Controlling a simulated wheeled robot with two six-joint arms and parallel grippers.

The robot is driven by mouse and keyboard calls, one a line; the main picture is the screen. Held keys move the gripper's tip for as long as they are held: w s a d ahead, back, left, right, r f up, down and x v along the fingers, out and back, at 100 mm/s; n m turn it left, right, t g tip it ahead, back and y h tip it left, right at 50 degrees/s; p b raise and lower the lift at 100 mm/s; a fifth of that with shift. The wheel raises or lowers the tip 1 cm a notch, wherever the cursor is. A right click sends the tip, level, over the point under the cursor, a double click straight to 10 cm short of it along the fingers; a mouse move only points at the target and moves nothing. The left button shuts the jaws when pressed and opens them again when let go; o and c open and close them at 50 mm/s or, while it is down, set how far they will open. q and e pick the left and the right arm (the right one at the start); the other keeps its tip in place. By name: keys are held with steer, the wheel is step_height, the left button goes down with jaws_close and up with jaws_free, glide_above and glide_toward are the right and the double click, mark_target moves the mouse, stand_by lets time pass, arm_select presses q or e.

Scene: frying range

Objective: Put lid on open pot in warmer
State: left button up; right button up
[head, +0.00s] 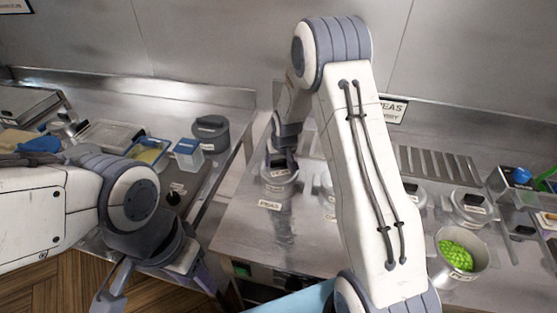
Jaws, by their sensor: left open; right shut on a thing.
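My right gripper (284,150) reaches down at the middle of the counter and is shut on the dark handle of a lid (272,166). The lid is at the top of a steel pot (279,188) in the warmer, behind a label reading PEAS. I cannot tell whether the lid rests fully on the rim. Another pot (460,270), at the right, is open and full of green peas. My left gripper (146,286) is open and empty at the lower left, in front of the left counter.
Other lidded pots (470,203) stand in the right counter (245,225). My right arm hides part of the row. On the left counter are a grey lidded pot (210,132), a clear blue-edged container (188,153) and a yellow-filled tray (148,152). A gap separates the counters.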

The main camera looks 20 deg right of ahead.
steer(key=o, duration=1.4)
steer(key=shift+r+p, duration=2.5)
steer(key=shift+r, duration=1.05)
